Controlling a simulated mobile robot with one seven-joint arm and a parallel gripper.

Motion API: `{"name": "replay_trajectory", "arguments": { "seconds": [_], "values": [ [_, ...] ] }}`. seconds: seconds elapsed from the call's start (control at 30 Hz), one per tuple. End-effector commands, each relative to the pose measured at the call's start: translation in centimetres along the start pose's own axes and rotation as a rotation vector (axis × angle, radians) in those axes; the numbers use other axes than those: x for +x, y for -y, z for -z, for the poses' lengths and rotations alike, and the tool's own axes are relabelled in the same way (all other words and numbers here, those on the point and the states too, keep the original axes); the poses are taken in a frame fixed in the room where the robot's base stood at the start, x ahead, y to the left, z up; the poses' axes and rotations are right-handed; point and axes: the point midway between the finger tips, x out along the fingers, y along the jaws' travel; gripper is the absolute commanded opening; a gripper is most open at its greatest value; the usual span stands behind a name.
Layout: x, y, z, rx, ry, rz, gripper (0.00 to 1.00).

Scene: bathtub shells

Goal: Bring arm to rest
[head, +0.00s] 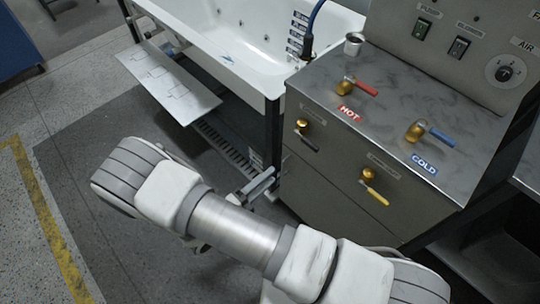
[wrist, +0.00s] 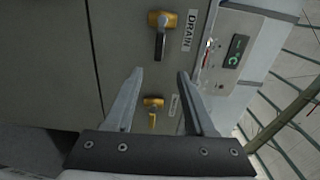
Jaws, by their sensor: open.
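My gripper (wrist: 159,73) is open and empty in the wrist view, its two grey fingers spread apart. Between and beyond the fingers is a grey panel with a black-handled brass valve (wrist: 161,34) marked DRAIN and a yellow-handled valve (wrist: 152,112). I see no finger clearly touching either valve, though the gap is hard to judge. In the head view my arm (head: 238,228) reaches from the lower right to the left, bent at a joint. Its wrist is largely hidden behind the arm; grey bars by the tub's leg look like the fingers.
The white tub (head: 235,55) stands behind, with a light step plate (head: 168,80) at its side. The control cabinet (head: 335,185) is at the right, with a red-handled HOT valve (head: 357,86) and a blue-handled COLD valve (head: 430,132). A metal cup (head: 353,45) stands on top. Floor at left is open.

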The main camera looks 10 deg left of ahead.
Motion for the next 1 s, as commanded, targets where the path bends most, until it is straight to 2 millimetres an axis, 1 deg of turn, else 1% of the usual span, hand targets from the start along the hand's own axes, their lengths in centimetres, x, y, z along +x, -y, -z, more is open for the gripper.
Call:
{"name": "replay_trajectory", "arguments": {
  "seconds": [0.23, 0.37, 0.47, 0.63, 0.8, 1.0],
  "values": [
    [0.1, 0.1, 0.0, 0.005, -0.004, -0.002, 0.55],
    [0.6, 1.3, 0.1, 0.062, -0.051, -0.024, 0.55],
    [1.6, 3.2, 0.5, 0.164, -0.138, -0.058, 0.55],
    [3.6, 7.0, 1.7, 0.396, -0.333, -0.120, 0.55],
    [5.4, 10.7, 3.5, 0.637, -0.533, -0.158, 0.55],
    [6.9, 14.6, 5.8, 0.924, -0.768, -0.174, 0.55]
  ]
}}
